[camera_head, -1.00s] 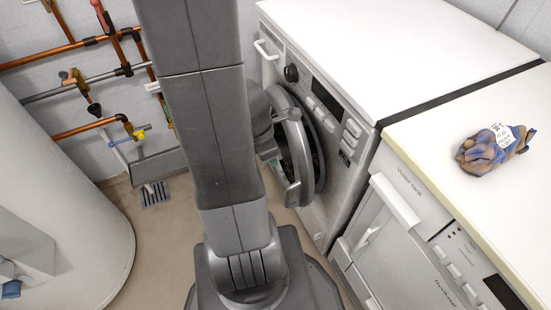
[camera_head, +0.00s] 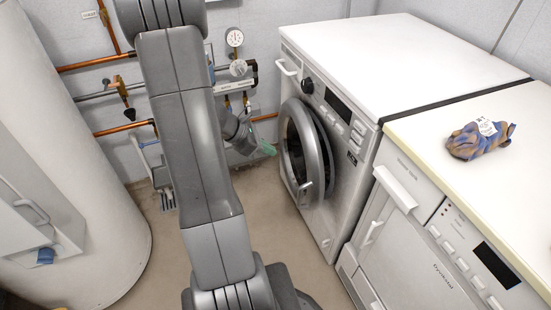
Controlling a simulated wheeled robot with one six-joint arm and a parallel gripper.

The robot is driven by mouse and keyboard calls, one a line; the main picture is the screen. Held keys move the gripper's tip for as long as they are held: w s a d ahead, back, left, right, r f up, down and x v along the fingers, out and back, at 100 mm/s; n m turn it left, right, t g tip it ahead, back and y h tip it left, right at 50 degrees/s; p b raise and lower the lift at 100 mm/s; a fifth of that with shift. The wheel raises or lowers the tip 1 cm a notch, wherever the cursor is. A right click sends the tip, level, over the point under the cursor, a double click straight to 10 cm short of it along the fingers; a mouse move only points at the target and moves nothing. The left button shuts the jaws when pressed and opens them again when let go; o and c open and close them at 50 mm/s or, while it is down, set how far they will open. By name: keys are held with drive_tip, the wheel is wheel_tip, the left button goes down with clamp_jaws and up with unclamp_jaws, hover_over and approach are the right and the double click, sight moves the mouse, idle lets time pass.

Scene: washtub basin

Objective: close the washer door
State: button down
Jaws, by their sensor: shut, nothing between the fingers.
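The washer (camera_head: 345,140) is the white-topped front-loader in the middle right. Its round grey-rimmed door (camera_head: 322,165) stands partly open, with a gap between its rim and the washer front. The door's handle (camera_head: 305,194) is on its lower part. My gripper (camera_head: 268,149), with greenish fingertips, is to the left of the door and looks apart from it. It is shut and empty. My arm hides part of the wall and floor, but the door is in clear view.
A second white machine (camera_head: 400,230) stands to the right, with a blue and brown cloth bundle (camera_head: 480,138) on top. A large white tank (camera_head: 70,170) fills the left. Copper pipes (camera_head: 95,62) and a gauge (camera_head: 235,37) line the wall. Bare floor (camera_head: 275,215) lies before the washer.

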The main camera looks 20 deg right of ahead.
sight(320, 156)
drive_tip(key=shift+d+r+b+x, duration=0.35)
drive_tip(key=shift+b+x, duration=0.15)
drive_tip(key=shift+x, duration=1.45)
drive_tip(key=shift+d+r+b+x, duration=0.3)
drive_tip(key=shift+b+x, duration=0.2)
drive_tip(key=shift+x, duration=1.4)
drive_tip(key=shift+d+r+b+x, duration=0.35)
drive_tip(key=shift+b+x, duration=0.15)
drive_tip(key=shift+x, duration=1.45)
drive_tip(key=shift+d+f+b, duration=0.15)
drive_tip(key=shift+d+b, duration=0.25)
drive_tip(key=shift+d, duration=0.1)
drive_tip(key=d+n+t+b, duration=0.1)
drive_tip(key=d+b, duration=0.1)
drive_tip(key=d, duration=0.1)
drive_tip(key=shift+s+d, duration=0.2)
drive_tip(key=shift+s+d+n, duration=0.1)
drive_tip(key=shift+d+n, duration=0.2)
drive_tip(key=shift+d, duration=0.05)
drive_tip(key=shift+r, duration=0.35)
